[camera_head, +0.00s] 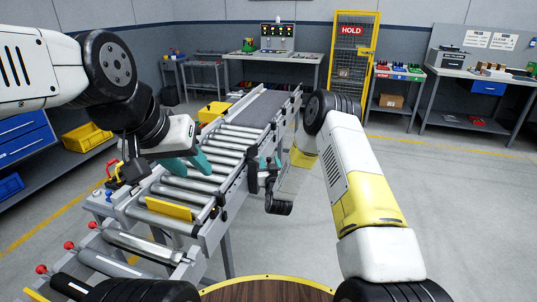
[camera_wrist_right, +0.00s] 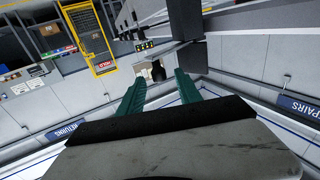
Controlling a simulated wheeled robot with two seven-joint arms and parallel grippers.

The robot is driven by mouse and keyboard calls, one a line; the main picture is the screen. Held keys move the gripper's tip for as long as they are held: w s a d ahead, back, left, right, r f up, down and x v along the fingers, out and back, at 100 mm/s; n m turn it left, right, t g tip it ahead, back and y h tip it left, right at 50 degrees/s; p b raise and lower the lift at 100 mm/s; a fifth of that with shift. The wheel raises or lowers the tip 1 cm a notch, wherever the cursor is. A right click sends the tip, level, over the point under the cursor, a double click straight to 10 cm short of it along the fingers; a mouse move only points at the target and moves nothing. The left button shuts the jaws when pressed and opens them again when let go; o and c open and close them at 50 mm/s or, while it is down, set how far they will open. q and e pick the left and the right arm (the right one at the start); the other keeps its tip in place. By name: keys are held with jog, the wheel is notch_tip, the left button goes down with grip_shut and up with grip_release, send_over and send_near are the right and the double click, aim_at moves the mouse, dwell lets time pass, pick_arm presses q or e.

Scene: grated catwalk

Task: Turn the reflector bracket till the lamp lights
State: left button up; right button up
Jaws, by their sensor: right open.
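The reflector bracket is not clearly identifiable. A small dark fitting (camera_wrist_right: 158,70) shows between my right fingertips in the right wrist view and may be it. My right gripper (camera_wrist_right: 160,77) is open, and I cannot tell whether it touches that fitting. In the head view my right gripper (camera_head: 270,163) is beside the right side rail of the roller conveyor (camera_head: 232,141), partly hidden by its own wrist. My left gripper (camera_head: 187,165) is over the rollers, its teal fingers apart, with nothing visible between them. I cannot make out which light is the lamp.
A yellow plate (camera_head: 166,208) stands across the near rollers, and a yellow box (camera_head: 213,111) is further along. Red-knobbed parts (camera_head: 69,245) are at the near left end. A control panel (camera_head: 277,37) with small lights stands on the back bench. Floor right of the conveyor is clear.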

jog(key=shift+w+a, duration=0.15)
jog(key=shift+w, duration=1.05)
grip_shut()
dwell(0.6)
